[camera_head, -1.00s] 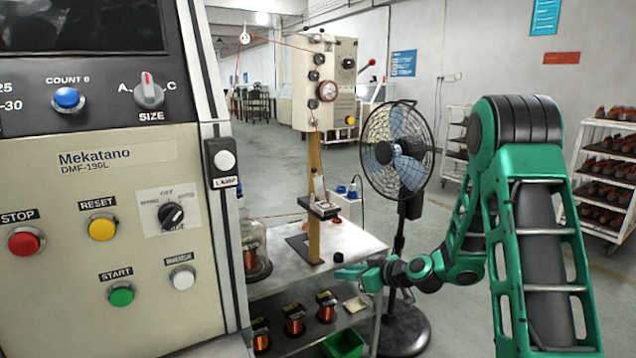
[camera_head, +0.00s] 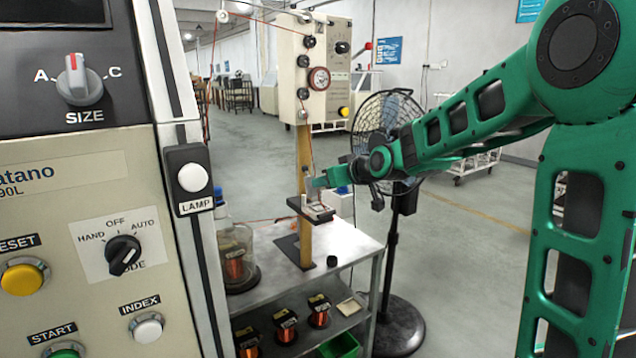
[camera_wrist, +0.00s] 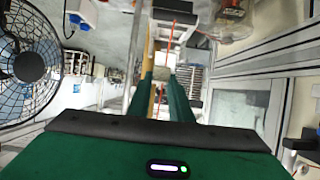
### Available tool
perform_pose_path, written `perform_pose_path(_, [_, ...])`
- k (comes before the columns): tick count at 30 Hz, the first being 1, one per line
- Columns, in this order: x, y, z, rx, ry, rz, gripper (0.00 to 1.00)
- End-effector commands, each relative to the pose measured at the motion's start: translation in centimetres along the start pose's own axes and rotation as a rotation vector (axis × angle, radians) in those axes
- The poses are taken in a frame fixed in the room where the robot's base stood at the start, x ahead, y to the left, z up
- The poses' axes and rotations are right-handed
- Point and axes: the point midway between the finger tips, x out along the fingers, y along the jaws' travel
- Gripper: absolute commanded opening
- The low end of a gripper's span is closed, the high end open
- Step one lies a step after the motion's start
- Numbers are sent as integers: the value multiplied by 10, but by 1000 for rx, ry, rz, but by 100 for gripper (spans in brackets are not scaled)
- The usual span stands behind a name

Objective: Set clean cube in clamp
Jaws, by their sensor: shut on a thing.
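The clamp (camera_head: 316,209) is a small dark plate with a pale fixture on it, fixed to the yellow-brown post above the cart. My gripper (camera_head: 318,182) is just above it, reaching in from the right. In the wrist view my green fingers (camera_wrist: 164,80) are shut on a small pale grey cube (camera_wrist: 163,73) at their tips. The cube is too small to make out in the head view. A red wire (camera_wrist: 170,30) runs past the cube in the wrist view. I cannot tell whether the cube touches the clamp.
The cream tension unit (camera_head: 305,70) tops the post (camera_head: 305,230). The cart's top (camera_head: 350,240) holds a small black cap (camera_head: 332,261) and a glass jar (camera_head: 236,250) with a copper spool. Several spools sit on the lower shelf. A fan (camera_head: 388,125) stands behind my arm.

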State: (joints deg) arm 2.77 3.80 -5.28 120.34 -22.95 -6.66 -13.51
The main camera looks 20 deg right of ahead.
Motion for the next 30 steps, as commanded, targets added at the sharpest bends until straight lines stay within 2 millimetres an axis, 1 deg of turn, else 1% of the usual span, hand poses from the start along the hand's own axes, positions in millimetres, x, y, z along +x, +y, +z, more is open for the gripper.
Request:
perform_pose_path(5, [5,-7,4,-4,0,-8,0])
perform_pose_path(9, [9,-10,12,-5,-2,-12,0])
perform_pose_path(15, [15,-12,23,-6,-2,-14,0])
perform_pose_path(21, [19,-12,31,-6,0,-14,0])
perform_pose_path(30, [19,-12,32,-6,0,-14,0])
